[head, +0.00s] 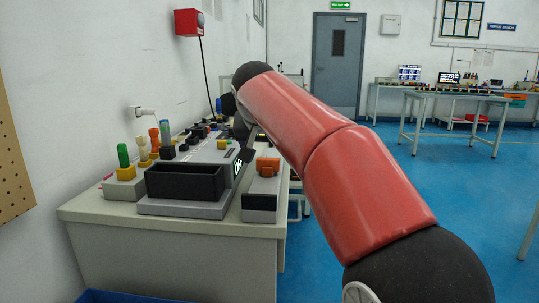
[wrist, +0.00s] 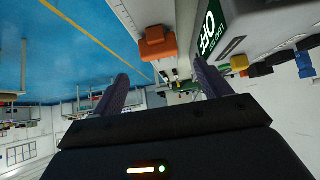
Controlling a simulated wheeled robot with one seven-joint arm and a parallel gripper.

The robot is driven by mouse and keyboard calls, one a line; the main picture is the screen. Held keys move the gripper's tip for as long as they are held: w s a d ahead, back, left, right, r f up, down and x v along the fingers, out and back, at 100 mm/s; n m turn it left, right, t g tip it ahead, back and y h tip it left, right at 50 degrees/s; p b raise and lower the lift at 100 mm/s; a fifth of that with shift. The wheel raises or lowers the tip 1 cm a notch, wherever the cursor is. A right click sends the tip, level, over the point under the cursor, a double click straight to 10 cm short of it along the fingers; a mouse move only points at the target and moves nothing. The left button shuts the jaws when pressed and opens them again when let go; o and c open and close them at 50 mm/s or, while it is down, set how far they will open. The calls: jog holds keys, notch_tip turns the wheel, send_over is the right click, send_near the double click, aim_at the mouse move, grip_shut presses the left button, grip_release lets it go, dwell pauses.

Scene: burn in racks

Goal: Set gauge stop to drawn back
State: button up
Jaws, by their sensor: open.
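An orange block (head: 267,166), which looks like the gauge stop, sits on a narrow grey base (head: 260,202) at the bench's right edge. It also shows in the wrist view as an orange block (wrist: 158,43) at the upper middle, on a pale surface. My gripper (wrist: 161,70) is open, with its two dark fingers apart and nothing visible between them. The orange block appears beyond the fingertips, apart from them. In the head view my red arm hides most of the gripper. No position marking for the stop is readable.
A grey unit with a dark bin (head: 185,183) stands left of the orange block. A green OFF display (wrist: 211,27) is close to the right finger in the wrist view. Coloured pegs (head: 124,158) stand farther left.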

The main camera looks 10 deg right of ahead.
aim_at(268, 159)
jog(key=x, duration=0.7)
jog(key=shift+w+d+f, duration=0.1)
jog(key=shift+w+f, duration=0.1)
jog(key=shift+f, duration=0.05)
jog(key=shift+c, duration=0.3)
